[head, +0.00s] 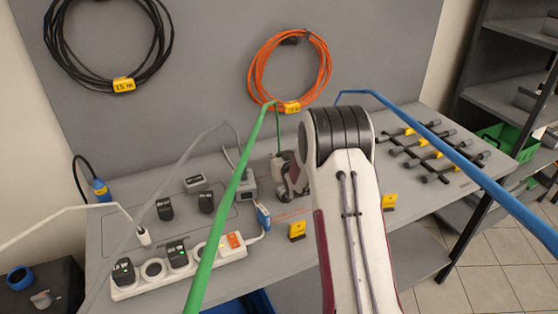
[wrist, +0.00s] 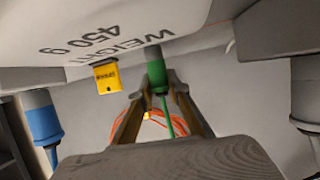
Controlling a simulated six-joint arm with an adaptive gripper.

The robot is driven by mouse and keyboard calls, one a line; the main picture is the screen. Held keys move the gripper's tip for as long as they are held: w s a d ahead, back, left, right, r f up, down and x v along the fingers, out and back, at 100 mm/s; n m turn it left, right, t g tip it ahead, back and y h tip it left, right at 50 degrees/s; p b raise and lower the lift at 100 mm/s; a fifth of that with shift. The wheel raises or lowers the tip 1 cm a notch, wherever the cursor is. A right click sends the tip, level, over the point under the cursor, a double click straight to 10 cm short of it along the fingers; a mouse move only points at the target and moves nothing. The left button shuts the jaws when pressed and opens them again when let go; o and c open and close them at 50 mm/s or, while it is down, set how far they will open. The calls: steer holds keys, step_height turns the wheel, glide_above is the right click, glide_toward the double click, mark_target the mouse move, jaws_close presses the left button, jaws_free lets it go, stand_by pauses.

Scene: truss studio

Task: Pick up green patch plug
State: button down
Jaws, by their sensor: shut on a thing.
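In the wrist view, my gripper (wrist: 160,108) is shut on the green patch plug (wrist: 157,75), which sits between its two fingers. The plug has a green body with a grey end, and a thin green cable runs away from it. The grey end is close to a pale surface printed "WEIGHT 450 g" (wrist: 190,15); I cannot tell whether they touch. In the head view, my gripper (head: 287,188) is low over the bench beside the grey boxes, partly hidden by my arm. The green cable (head: 222,225) rises there and arches toward the camera.
The grey bench (head: 350,240) holds a white power strip (head: 150,285), black adapters (head: 165,208), yellow blocks (head: 297,231) and a dark rack (head: 430,155). Blue (head: 470,170) and white (head: 70,210) cables span the view. An orange coil (head: 255,75) hangs behind.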

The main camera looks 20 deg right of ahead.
mark_target(279, 156)
steer(key=shift+r, duration=4.7)
